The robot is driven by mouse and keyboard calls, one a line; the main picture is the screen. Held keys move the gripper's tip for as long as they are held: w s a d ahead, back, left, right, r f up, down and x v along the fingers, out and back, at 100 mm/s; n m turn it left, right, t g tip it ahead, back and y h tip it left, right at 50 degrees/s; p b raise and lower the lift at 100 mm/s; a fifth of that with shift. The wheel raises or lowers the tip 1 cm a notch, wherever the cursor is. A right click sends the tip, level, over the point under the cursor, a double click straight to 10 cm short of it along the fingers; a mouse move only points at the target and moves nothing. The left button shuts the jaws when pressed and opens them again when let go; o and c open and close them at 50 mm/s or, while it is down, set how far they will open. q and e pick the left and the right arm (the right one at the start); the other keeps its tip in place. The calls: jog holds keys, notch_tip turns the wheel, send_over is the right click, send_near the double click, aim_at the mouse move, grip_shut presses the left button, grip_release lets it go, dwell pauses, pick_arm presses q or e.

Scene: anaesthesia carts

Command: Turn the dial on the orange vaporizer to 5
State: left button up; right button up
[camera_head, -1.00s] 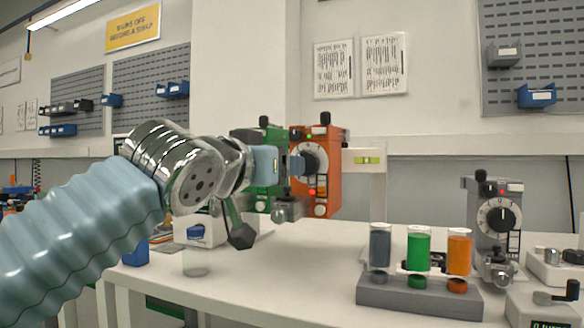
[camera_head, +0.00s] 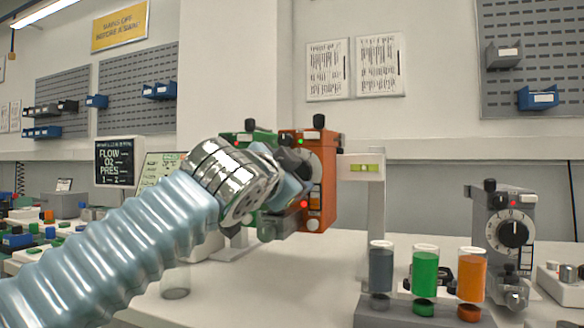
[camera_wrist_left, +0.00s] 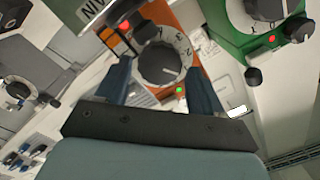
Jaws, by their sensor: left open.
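My left gripper (camera_wrist_left: 160,68) is open, with one dark finger on each side of the knob. I cannot tell whether the fingers touch it. My right gripper is in neither view.
A green vaporizer (camera_wrist_left: 240,30) stands close beside the orange one. A grey vaporizer (camera_head: 507,225) stands at right. A grey rack (camera_head: 400,314) with grey, green and orange bottles is in front. The white bench (camera_head: 260,295) is clear at its middle.

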pick_arm(q)
jog(key=shift+x, duration=0.8)
jog(key=c, duration=0.8)
jog(key=shift+n, duration=1.3)
jog(key=shift+n+b, duration=0.6)
jog(key=shift+n, duration=1.3)
